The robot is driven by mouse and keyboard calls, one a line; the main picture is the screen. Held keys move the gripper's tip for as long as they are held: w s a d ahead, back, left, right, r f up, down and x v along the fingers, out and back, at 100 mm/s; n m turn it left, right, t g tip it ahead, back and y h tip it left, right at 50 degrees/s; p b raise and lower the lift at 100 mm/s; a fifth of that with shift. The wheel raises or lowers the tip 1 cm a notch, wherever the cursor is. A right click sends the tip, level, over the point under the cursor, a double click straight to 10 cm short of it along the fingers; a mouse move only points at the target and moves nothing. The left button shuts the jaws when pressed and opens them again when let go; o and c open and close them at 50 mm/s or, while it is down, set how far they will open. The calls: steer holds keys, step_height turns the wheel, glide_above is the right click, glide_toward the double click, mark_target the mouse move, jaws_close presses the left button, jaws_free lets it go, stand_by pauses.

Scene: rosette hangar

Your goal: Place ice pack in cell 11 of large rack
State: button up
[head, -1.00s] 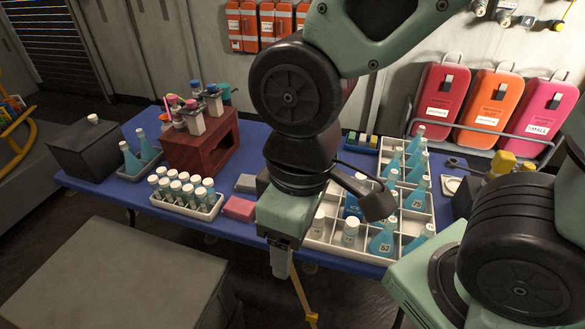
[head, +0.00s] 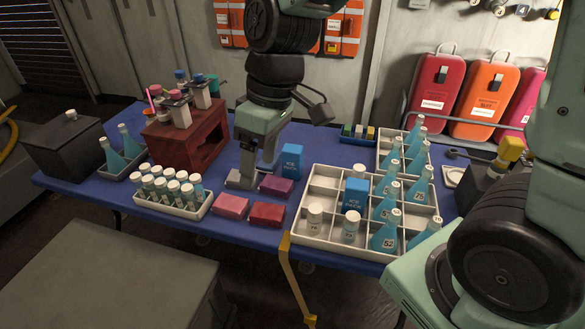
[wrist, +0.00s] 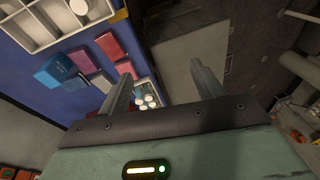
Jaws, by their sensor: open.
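A blue ice pack (head: 292,160) stands upright on the blue table, left of the large rack; the wrist view also shows an ice pack (wrist: 57,70). My gripper (head: 255,172) is open and empty, pointing down just left of that pack and apart from it. In the wrist view the fingers (wrist: 163,88) are spread, with the pack outside them to the left. The white large rack (head: 328,239) has several cells. It holds a second ice pack (head: 355,193), white-capped bottles at the front and blue flasks at the right. Cell numbers cannot be read.
Pink (head: 231,206), red (head: 267,215) and purple (head: 276,187) blocks lie in front of my gripper. A tray of vials (head: 172,200) and a dark red stand (head: 187,142) are to the left. A yellow strap (head: 290,265) hangs over the front edge.

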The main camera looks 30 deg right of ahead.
steer(key=w+d+f+t+b, duration=0.2)
steer(key=w+d+f+b, duration=0.3)
steer(key=w+d, duration=0.8)
steer(key=n+t+b, duration=0.1)
glide_toward(290, 158)
steer(key=d+r, duration=0.4)
steer(key=shift+y, duration=0.3)
steer(key=x, duration=1.1)
steer(key=shift+w+a, duration=0.25)
steer(key=shift+p+x, duration=0.3)
steer(key=shift+x, duration=2.4)
steer(key=shift+s, duration=0.1)
steer(key=shift+c, duration=0.3)
steer(key=c, duration=1.3)
